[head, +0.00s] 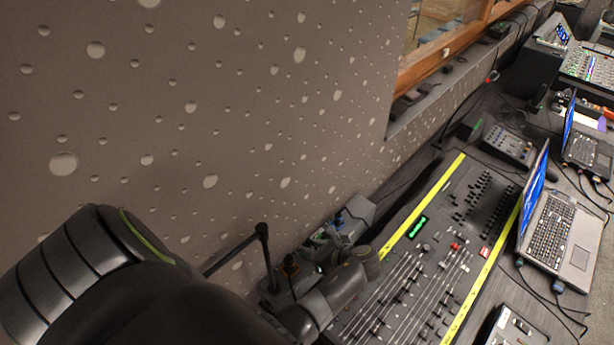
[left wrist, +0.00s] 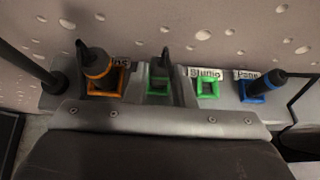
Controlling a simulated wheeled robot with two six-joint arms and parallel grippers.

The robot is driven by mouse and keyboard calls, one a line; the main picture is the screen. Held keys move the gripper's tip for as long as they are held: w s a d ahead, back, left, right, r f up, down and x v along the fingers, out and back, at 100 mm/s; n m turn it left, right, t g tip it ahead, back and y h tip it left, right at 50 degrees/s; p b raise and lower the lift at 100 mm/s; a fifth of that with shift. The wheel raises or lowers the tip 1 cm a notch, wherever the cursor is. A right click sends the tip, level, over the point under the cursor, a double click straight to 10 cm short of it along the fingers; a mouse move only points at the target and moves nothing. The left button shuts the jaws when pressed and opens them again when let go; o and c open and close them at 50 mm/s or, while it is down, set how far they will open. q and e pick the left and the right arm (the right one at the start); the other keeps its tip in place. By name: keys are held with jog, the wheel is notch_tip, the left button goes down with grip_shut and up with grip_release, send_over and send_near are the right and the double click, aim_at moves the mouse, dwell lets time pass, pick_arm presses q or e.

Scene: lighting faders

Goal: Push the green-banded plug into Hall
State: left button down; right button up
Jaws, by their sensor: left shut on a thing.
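My left gripper (left wrist: 163,78) is shut on a black plug (left wrist: 164,55) standing upright between its fingers. Green shows low on this plug, at a green-framed socket (left wrist: 158,91) in the panel. The fingers hide part of the socket and any label there, so I cannot tell how deep the plug sits. In the head view my left gripper (head: 322,248) is over the panel box (head: 360,209), mostly hidden by my wrist. My right gripper is not in view.
An orange-banded plug (left wrist: 97,68) stands at an orange-framed socket on the left. A blue-banded plug (left wrist: 265,84) leans at a blue-framed socket on the right. A black rod (left wrist: 40,72) rises at the panel's left. A fader desk (head: 420,270) and laptop (head: 562,232) lie right.

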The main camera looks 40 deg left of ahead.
pick_arm(q)
jog(key=shift+f, duration=0.45)
dwell(0.7)
jog(key=c, duration=1.1)
grip_release()
jog(key=shift+c, duration=0.2)
jog(key=shift+c, duration=0.3)
jog(key=shift+c, duration=0.8)
